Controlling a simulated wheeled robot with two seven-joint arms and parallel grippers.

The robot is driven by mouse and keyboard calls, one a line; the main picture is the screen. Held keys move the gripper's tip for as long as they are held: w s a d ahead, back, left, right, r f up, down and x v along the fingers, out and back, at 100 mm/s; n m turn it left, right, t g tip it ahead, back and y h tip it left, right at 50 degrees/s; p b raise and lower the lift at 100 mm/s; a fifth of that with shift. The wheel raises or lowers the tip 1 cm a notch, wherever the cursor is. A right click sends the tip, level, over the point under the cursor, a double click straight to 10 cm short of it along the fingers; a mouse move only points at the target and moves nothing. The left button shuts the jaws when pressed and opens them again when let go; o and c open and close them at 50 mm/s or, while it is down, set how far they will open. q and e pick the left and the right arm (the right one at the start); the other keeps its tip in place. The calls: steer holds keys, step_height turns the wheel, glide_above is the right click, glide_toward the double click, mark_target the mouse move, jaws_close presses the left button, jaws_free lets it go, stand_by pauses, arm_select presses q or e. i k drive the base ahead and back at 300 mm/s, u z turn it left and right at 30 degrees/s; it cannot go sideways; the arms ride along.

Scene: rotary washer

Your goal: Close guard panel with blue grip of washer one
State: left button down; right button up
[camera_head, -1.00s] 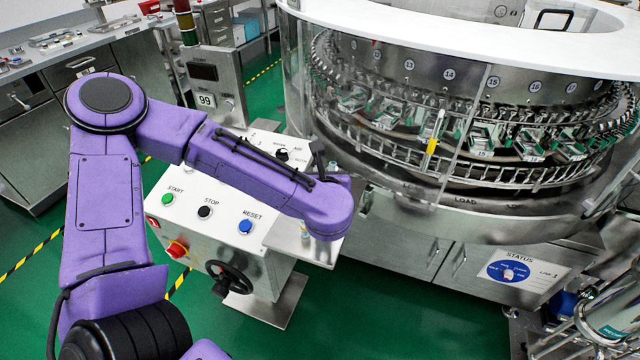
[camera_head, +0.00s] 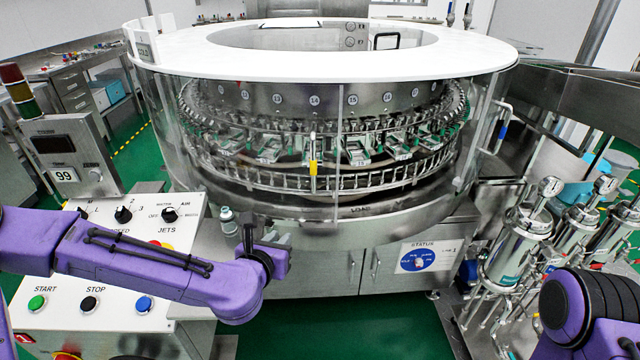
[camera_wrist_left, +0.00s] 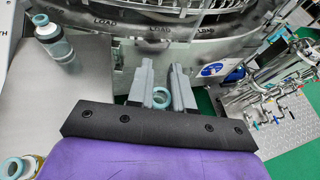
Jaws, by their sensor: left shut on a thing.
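The guard panel with the blue grip (camera_head: 502,132) is a clear curved panel at the right side of washer one (camera_head: 330,65) in the head view. Its handle stands upright near the panel's edge. Whether that panel is open or shut is hard to tell. Another clear panel with a yellow grip (camera_head: 313,167) is at the front. My left gripper (camera_head: 256,230) is low in front of the washer, well left of the blue grip. In the left wrist view its fingers (camera_wrist_left: 162,88) are shut on a small vial with a teal rim (camera_wrist_left: 160,98). My right gripper is out of view.
A control console (camera_head: 110,250) stands at the left, with a bottle (camera_head: 227,222) on the metal shelf beside it. Steel filter housings (camera_head: 525,240) and piping stand at the right. A status sign (camera_head: 428,256) is on the cabinet front. Green floor (camera_head: 345,325) is free in front.

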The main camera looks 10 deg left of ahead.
mark_target(357, 159)
steer(key=z, duration=0.45)
steer(key=k, duration=0.55)
steer(key=z, duration=1.05)
steer(key=i, duration=1.6)
steer(key=u, duration=1.15)
steer(key=i, duration=0.45)
steer(key=u, duration=0.45)
